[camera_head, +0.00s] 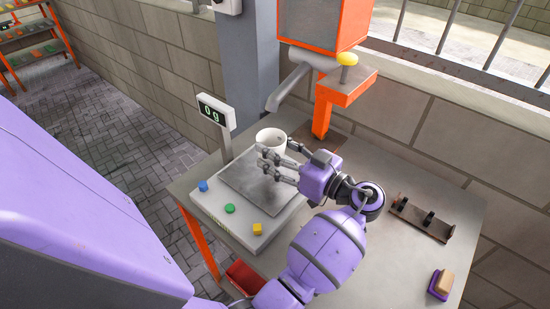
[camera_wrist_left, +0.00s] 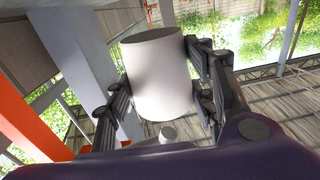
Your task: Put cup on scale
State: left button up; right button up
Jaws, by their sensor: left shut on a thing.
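A white cup (camera_head: 270,138) is held between the fingers of my left gripper (camera_head: 277,158). In the left wrist view the cup (camera_wrist_left: 160,75) sits between the two dark fingers (camera_wrist_left: 160,105), its sides close against them. In the head view the cup appears at the back edge of the scale's dark plate. The scale (camera_head: 225,208) has a light grey body with blue, green and yellow buttons along its front. Its display (camera_head: 213,112) on a post appears to read 0 g. The gripper hides part of the plate. I cannot tell the cup's exact height above it.
An orange dispenser (camera_head: 350,88) with a grey spout (camera_head: 288,88) and yellow knob stands behind. A dark rack (camera_head: 421,218) and a purple and tan block (camera_head: 440,284) lie at the right of the grey table (camera_head: 390,270). A red tray (camera_head: 245,277) is at the front.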

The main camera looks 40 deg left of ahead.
pick_arm(q)
jog(key=shift+w+a+f, duration=0.2)
jog(key=shift+f, duration=0.05)
notch_tip(320, 180, down, 3)
jog(key=shift+w+a+f, duration=0.1)
jog(key=shift+w+a, duration=0.05)
jog(key=shift+f, duration=0.2)
jog(key=shift+f, duration=0.2)
jog(key=o, duration=0.9)
jog(key=shift+r, duration=0.1)
